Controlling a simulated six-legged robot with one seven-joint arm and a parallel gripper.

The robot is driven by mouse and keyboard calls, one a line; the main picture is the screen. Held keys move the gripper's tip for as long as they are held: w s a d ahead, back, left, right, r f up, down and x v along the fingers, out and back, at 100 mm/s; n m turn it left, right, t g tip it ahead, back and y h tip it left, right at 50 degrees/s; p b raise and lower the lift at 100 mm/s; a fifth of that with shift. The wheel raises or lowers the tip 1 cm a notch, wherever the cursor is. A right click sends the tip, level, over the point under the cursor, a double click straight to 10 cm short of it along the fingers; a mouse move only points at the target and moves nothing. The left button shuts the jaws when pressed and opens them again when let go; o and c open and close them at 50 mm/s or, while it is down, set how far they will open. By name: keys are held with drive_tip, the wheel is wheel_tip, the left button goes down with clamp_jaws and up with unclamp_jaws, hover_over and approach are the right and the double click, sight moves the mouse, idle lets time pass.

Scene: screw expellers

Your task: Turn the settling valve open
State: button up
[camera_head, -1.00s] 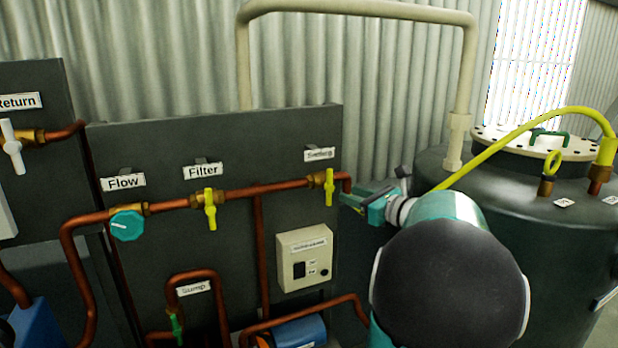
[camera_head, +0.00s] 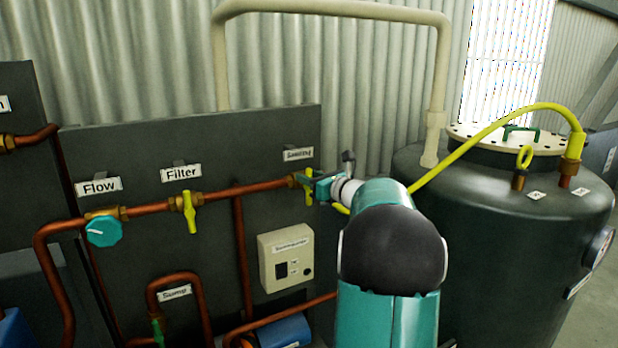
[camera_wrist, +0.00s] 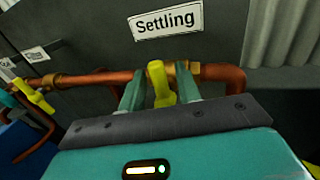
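The settling valve has a yellow handle (camera_wrist: 158,82) on a copper pipe, under the label "Settling" (camera_wrist: 167,20). In the wrist view the handle stands roughly upright between my gripper's two teal fingers (camera_wrist: 160,92). The fingers are apart, with a gap on both sides of the handle, wider on the left. In the head view my gripper (camera_head: 313,187) is at the settling valve (camera_head: 307,178) and partly covers its handle, under the small label (camera_head: 298,154).
The filter valve's yellow handle (camera_head: 190,212) and the teal flow knob (camera_head: 104,231) are to the left on the same pipe. A cream control box (camera_head: 286,257) is below. A dark tank (camera_head: 530,240) with a yellow hose (camera_head: 480,140) stands at right.

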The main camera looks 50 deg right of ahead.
drive_tip(key=shift+w, duration=0.25)
drive_tip(key=shift+c, duration=0.2)
clamp_jaws()
